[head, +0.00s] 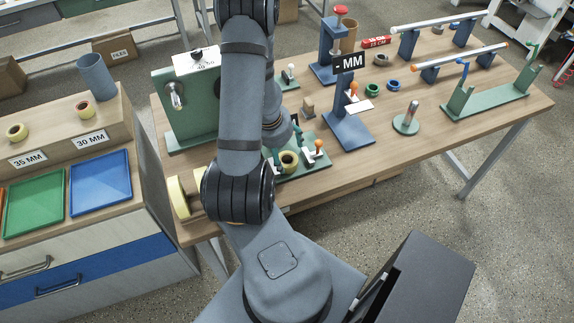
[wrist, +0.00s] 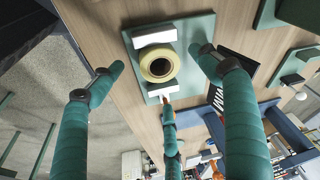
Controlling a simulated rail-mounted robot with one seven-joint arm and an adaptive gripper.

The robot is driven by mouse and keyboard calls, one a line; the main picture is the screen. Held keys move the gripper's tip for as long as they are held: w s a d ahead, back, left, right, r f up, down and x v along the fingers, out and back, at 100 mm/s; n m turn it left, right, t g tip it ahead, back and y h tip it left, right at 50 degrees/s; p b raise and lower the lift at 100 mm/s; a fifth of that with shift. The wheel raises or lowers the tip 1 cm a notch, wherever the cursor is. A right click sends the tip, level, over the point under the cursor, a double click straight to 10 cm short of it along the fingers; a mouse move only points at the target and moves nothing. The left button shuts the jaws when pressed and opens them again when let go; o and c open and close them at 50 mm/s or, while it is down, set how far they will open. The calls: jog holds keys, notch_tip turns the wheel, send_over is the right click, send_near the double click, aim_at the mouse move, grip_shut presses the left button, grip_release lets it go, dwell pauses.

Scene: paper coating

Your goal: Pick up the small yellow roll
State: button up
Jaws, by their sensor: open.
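A small yellow roll (head: 290,161) with a dark hollow core lies on a green plate (head: 316,157) on the wooden table, mostly visible just past my arm. In the wrist view, the yellow roll (wrist: 147,64) sits on its green plate (wrist: 192,30) between two pale blocks, with its open core facing the camera. My gripper (head: 284,148) is above the plate, partly hidden behind my arm. In the wrist view, the teal fingers of my gripper (wrist: 161,60) are spread wide, one on each side of the roll, with gaps between. They hold nothing.
An orange-knobbed lever (head: 319,145) stands on the plate beside the roll. A blue stand (head: 350,128) is close by on the right, and a green machine (head: 190,115) on the left. Other yellow rolls (head: 17,132) sit on the left cabinet.

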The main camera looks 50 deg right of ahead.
aim_at(286, 158)
jog(key=x, duration=0.5)
jog(key=shift+s+d+f+b, duration=0.1)
jog(key=shift+d+f+b, duration=0.15)
jog(key=shift+f+b, duration=0.1)
jog(key=shift+c, duration=1)
jog(key=c, duration=1.1)
jog(key=shift+r, duration=0.1)
